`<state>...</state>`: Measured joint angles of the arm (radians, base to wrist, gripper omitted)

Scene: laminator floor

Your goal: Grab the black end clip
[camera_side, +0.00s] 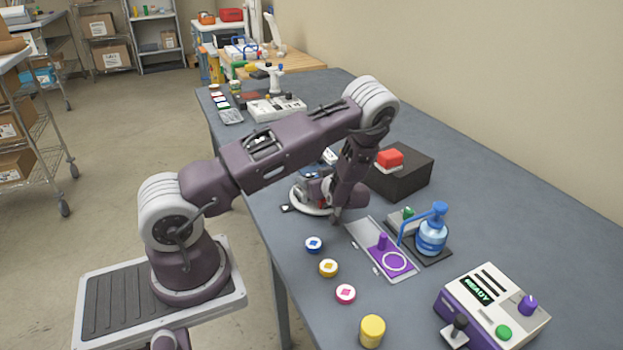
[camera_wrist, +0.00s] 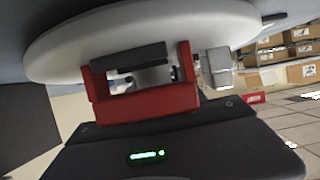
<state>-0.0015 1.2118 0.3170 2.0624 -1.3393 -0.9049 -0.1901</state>
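I cannot pick out the black end clip with certainty. A small dark piece (camera_side: 286,208) lies near the table's left edge, beside a white round plate (camera_side: 313,209) that carries a grey, red and blue mechanism. My gripper (camera_side: 336,217) is low over the table, just right of that plate. Its fingers are too small and dark there to tell open from shut. In the wrist view, a dark bar (camera_wrist: 128,57) spans the top of a red U-shaped bracket (camera_wrist: 145,102), under a white round surface (camera_wrist: 60,45). Whether the bar is held or only in front is unclear.
A grey tray (camera_side: 405,274) with purple parts, a blue pump bottle (camera_side: 432,237) and a control box reading READY (camera_side: 478,290) lie to the right. Coloured discs (camera_side: 328,268) and a yellow cylinder (camera_side: 372,331) line the near side.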

